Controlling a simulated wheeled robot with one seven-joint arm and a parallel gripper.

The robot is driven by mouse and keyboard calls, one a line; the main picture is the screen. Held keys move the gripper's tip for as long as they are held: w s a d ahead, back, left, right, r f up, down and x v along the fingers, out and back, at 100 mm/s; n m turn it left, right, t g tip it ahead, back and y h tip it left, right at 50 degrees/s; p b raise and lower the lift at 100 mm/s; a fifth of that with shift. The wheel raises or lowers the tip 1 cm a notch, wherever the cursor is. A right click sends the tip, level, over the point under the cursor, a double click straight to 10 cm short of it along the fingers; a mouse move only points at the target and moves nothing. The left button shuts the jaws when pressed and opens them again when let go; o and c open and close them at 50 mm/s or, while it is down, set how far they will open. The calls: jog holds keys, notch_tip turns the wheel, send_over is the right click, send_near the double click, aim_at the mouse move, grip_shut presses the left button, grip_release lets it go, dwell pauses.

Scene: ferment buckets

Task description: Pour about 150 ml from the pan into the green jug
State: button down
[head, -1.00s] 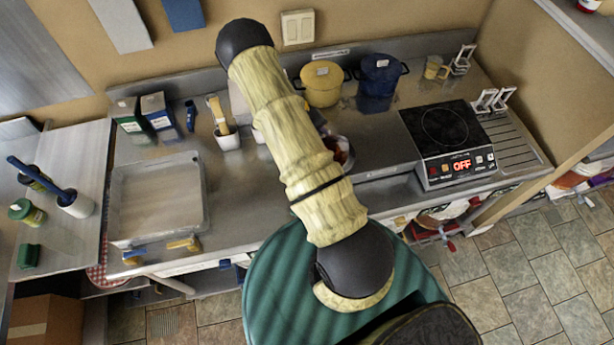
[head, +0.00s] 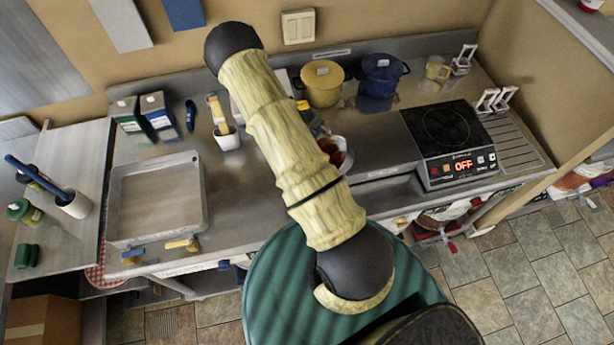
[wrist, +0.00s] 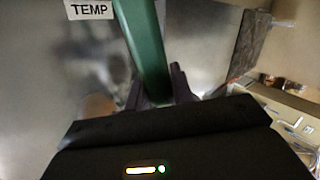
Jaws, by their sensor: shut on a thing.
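In the wrist view my gripper (wrist: 158,88) is shut on a long green handle (wrist: 142,45) that runs up out of the frame. What the handle belongs to is outside that view. In the head view a round steel vessel, likely the pan (head: 344,146), shows at the right side of my arm with reddish-brown contents (head: 329,148). My arm covers its left part, and my gripper is hardly distinguishable there. I cannot make out a clearly green jug. A small yellowish jug (head: 437,69) stands at the back right of the counter.
A hob (head: 447,130) reading OFF is on the right. Yellow (head: 322,86) and blue (head: 381,76) pots stand at the back. A sink basin (head: 158,200) lies further left, with bare counter between.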

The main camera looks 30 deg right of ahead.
jog(key=shift+w+a+r+h+b, duration=0.1)
jog(key=shift+a+r+h+b, duration=0.45)
jog(key=shift+h+b, duration=0.6)
dwell(0.4)
jog(key=shift+r+b, duration=0.1)
jog(key=shift+b, duration=0.2)
jog(key=shift+d+r+h+b, duration=0.1)
jog(key=shift+r+h+b, duration=0.1)
jog(key=shift+h+b, duration=0.15)
dwell(0.3)
jog(key=shift+d+r+p, duration=0.1)
jog(key=shift+p, duration=0.55)
jog(key=y+p, duration=0.1)
jog(key=d+f+y+p, duration=0.1)
jog(key=y+p, duration=0.1)
jog(key=shift+d+f, duration=0.1)
jog(key=shift+d, duration=0.05)
jog(key=shift+d+f+y+p, duration=0.15)
jog(key=shift+f+y+p, duration=0.15)
jog(key=shift+f, duration=0.2)
